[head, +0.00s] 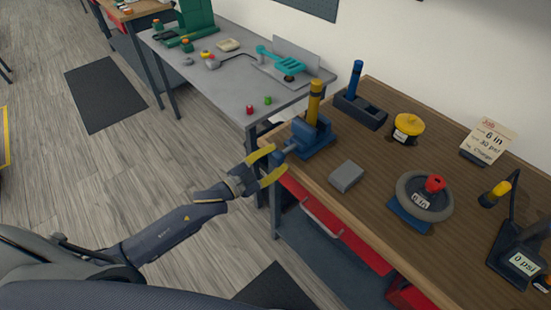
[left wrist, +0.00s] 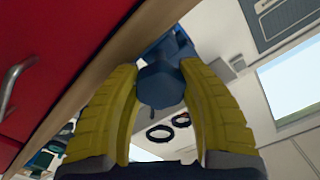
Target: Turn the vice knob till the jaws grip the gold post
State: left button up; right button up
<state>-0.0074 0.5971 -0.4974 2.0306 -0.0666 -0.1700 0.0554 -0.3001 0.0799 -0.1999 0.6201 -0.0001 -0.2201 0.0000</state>
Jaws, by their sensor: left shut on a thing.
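The blue vice (head: 313,139) stands at the near left corner of the wooden bench. The gold post (head: 314,104) stands upright at its jaws; from here I cannot tell whether the jaws touch it. The vice knob (head: 280,158) sticks out past the bench edge toward my left gripper (head: 276,161). In the left wrist view the blue knob (left wrist: 160,86) sits between the two yellow fingers of my left gripper (left wrist: 160,75), which are shut on it. My right gripper is not in view.
On the wooden bench (head: 380,170) are a grey block (head: 346,176), a wheel (head: 424,196) on a blue base, a yellow-topped tin (head: 407,128), a blue post in a dark holder (head: 357,98) and a note card (head: 487,141). A red drawer (head: 345,233) lies below the bench edge.

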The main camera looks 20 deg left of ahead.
pick_arm(q)
jog(key=m, duration=0.4)
jog(key=shift+f+m, duration=0.1)
jog(key=shift+m, duration=0.2)
jog(key=shift+a+m, duration=0.15)
jog(key=shift+m, duration=2.35)
jog(key=shift+w, duration=0.1)
jog(key=o, duration=1.3)
jog(key=shift+v, duration=6)
